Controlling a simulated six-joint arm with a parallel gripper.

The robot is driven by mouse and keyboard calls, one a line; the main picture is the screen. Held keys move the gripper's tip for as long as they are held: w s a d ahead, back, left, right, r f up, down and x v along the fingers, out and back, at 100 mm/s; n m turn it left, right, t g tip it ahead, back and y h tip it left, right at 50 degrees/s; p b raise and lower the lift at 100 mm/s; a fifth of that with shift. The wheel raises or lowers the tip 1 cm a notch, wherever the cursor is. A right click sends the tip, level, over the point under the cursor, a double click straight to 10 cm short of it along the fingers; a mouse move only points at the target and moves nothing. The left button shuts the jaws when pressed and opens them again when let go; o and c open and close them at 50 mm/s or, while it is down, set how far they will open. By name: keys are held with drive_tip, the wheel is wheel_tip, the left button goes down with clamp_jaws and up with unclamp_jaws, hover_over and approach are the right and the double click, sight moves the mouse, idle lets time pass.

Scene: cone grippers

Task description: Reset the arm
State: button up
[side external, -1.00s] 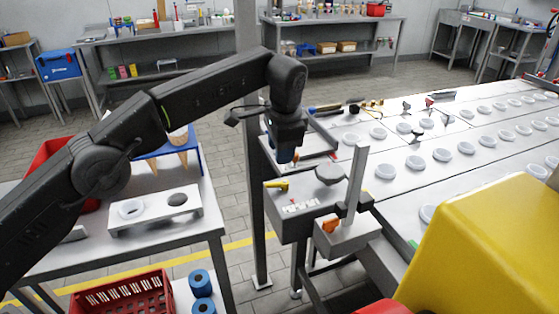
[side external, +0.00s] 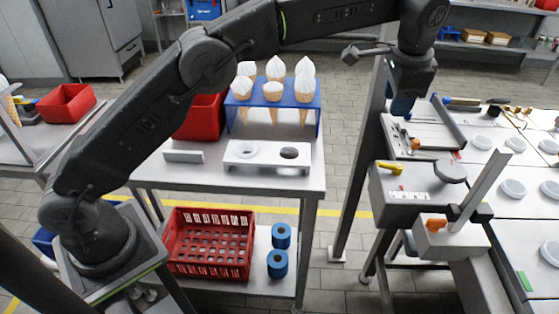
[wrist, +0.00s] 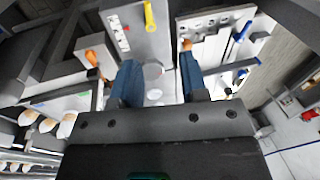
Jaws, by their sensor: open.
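My gripper (side external: 402,104) hangs at the right in the side view, pointing down above the grey machine station (side external: 420,195). In the wrist view my gripper (wrist: 160,80) shows two blue fingers spread apart with nothing held between them. Beyond the fingers lies the machine's pale top with a round disc (wrist: 153,72). Several cones with white tops stand in a blue cone rack (side external: 300,116) on the table to the left of the gripper.
A red crate (side external: 210,245) and blue rolls (side external: 280,250) are on the lower shelf. White lids (side external: 512,188) sit in rows at right.

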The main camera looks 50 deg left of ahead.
drive_tip(key=s+a+r+n+t+h, duration=0.1)
drive_tip(key=s+a+r+n, duration=0.1)
drive_tip(key=s+a+r, duration=0.4)
drive_tip(key=s+a+r+n+t, duration=0.1)
drive_tip(key=s+a+r+n, duration=0.15)
drive_tip(key=s+a, duration=0.5)
drive_tip(key=s+a+f+n, duration=0.2)
drive_tip(key=s+f, duration=0.2)
drive_tip(key=s, duration=0.6)
drive_tip(key=s+a+f+n+t, duration=0.1)
drive_tip(key=s+f, duration=0.4)
drive_tip(key=s, duration=0.6)
drive_tip(key=shift+a+n+t, duration=0.3)
drive_tip(key=shift+a+n, duration=0.15)
drive_tip(key=shift+a, duration=0.2)
drive_tip(key=shift+s+f, duration=0.1)
